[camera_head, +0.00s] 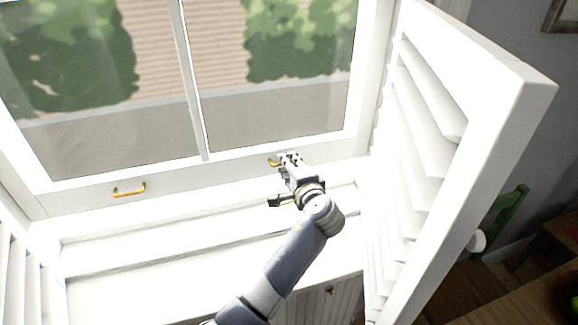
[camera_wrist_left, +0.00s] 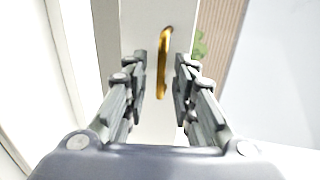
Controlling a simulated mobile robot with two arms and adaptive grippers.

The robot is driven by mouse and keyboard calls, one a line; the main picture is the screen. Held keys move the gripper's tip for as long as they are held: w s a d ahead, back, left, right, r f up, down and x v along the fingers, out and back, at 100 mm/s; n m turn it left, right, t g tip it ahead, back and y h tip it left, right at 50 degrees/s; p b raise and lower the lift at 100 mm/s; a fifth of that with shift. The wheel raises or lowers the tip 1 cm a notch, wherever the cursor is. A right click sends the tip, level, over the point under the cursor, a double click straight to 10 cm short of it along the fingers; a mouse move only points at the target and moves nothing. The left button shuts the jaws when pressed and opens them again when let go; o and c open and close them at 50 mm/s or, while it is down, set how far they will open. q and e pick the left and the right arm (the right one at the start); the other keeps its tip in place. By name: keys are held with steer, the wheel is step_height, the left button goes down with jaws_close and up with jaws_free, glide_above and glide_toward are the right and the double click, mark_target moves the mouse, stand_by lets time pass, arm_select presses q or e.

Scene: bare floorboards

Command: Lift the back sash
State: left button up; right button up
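The white window sash (camera_head: 220,172) stands at the bottom of its frame, its lower rail just above the sill. A gold handle (camera_head: 129,189) is on the rail's left part. A second gold handle (camera_head: 273,162) is on its right part, partly hidden by my left gripper (camera_head: 283,164). In the left wrist view this handle (camera_wrist_left: 165,62) lies between the spread fingers of my left gripper (camera_wrist_left: 161,68), with a gap on each side. I cannot tell how deep it sits between them. My right gripper is not in view.
A white louvred shutter (camera_head: 430,140) stands open close to the right of my left arm. Another louvred shutter (camera_head: 15,275) is at the lower left. The white sill (camera_head: 150,265) is clear. A green chair (camera_head: 507,215) stands beyond the right shutter.

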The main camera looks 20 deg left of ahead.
arm_select(q)
steer(key=shift+f, duration=0.1)
step_height(320, 180, up, 10)
steer(key=shift+r, duration=0.25)
stand_by(0.4)
